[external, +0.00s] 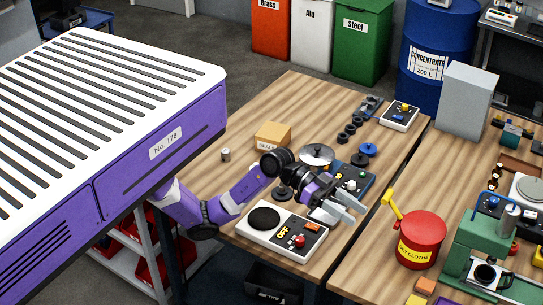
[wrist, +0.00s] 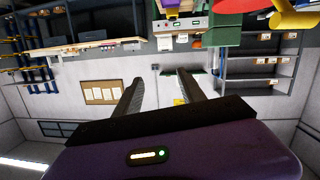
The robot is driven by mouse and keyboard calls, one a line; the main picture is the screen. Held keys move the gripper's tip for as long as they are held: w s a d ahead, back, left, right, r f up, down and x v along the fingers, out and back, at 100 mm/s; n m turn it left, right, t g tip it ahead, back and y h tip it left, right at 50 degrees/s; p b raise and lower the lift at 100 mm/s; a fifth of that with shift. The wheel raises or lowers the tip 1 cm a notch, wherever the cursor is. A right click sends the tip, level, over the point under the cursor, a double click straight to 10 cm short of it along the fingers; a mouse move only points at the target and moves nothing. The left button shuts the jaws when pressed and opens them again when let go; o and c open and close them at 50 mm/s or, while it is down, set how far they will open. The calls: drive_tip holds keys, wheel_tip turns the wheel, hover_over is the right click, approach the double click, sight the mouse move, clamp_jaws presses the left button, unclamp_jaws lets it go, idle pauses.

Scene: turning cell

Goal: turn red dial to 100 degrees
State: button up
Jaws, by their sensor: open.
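A red dial (external: 300,241) sits on the front right of a white box (external: 262,236) with a round black plate, on the wooden table. An orange "OFF" patch is beside the dial. My gripper (external: 354,210) is above the table, to the right of and higher in the picture than the dial, apart from it. Its fingers point to the right and are spread with nothing between them. The wrist view also shows my gripper (wrist: 160,88) with its fingers apart. That view looks across the room upside down, and I cannot make out the dial in it.
A cardboard box (external: 273,135), a silver disc (external: 316,154) and a blue device (external: 352,182) stand behind my arm. A red can (external: 419,240) with a yellow handle stands on the right-hand table. A narrow gap parts the two tables.

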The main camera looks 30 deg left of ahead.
drive_tip(key=s+f+m+g+y, duration=0.2)
drive_tip(key=s+f+m+y, duration=0.1)
drive_tip(key=y, duration=0.1)
drive_tip(key=m+t+y+b, duration=0.1)
drive_tip(key=t+y+b, duration=0.25)
drive_tip(key=y, duration=0.85)
hover_over(301, 240)
drive_tip(key=shift+g, duration=0.25)
drive_tip(key=f, duration=0.8)
drive_tip(key=shift+w+f, duration=0.2)
drive_tip(key=shift+f, duration=0.3)
wheel_tip(301, 240, down, 7)
drive_tip(key=shift+s+f+b, duration=0.15)
drive_tip(key=shift+b, duration=0.3)
clamp_jaws()
